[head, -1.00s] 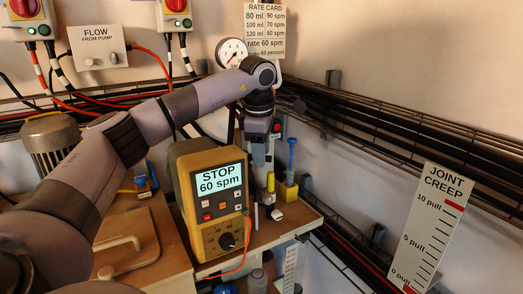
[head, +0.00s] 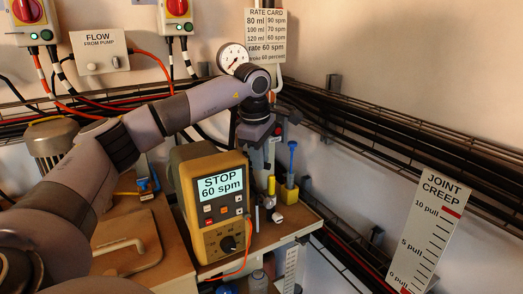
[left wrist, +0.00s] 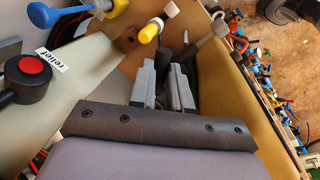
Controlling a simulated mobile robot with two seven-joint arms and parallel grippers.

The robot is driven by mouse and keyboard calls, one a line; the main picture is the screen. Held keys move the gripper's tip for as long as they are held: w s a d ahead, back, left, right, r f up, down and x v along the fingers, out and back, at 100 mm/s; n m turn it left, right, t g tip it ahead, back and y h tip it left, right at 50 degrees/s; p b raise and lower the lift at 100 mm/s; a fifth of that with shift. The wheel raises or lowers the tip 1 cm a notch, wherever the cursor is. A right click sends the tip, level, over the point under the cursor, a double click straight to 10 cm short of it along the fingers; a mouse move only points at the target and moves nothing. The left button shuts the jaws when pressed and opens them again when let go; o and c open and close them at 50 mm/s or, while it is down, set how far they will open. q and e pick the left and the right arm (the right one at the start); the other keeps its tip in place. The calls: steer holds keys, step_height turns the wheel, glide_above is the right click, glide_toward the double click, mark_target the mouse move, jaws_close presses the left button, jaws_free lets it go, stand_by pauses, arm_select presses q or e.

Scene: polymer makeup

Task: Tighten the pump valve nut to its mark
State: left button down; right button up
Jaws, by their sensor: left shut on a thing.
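My left gripper (left wrist: 167,75) has its two grey fingers close together in the left wrist view, shut on a dark slim piece (left wrist: 178,85) that is mostly hidden between them. A dark bar with a pale end (left wrist: 219,26) lies just beyond the fingertips; I cannot tell whether it is the same piece. A yellow-and-white fitting (left wrist: 150,31) stands just beyond the fingers. In the head view the yellow fitting (head: 271,186) is below the hand, behind the pump controller (head: 218,195), which reads STOP, 60 spm. I cannot make out the valve nut or its mark. My right gripper is out of view.
A blue-topped post on a yellow block (head: 290,192) stands right of the hand. A red-centred black knob (left wrist: 30,67) and a "relief" label (left wrist: 42,65) are nearby. The JOINT CREEP scale (head: 428,232) and wall cable trays are at the right. A gauge (head: 232,59) is behind.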

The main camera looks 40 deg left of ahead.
arm_select(q)
steer(key=shift+s+d+m+h+p, duration=0.15)
steer(key=shift+s+m+p, duration=0.25)
steer(key=shift+m, duration=0.45)
steer(key=shift+s+a+m+h+p, duration=0.1)
steer(key=shift+s+m+h+p, duration=0.25)
steer(key=shift+m, duration=0.5)
steer(key=shift+s, duration=0.1)
steer(key=c, duration=1.1)
jaws_free()
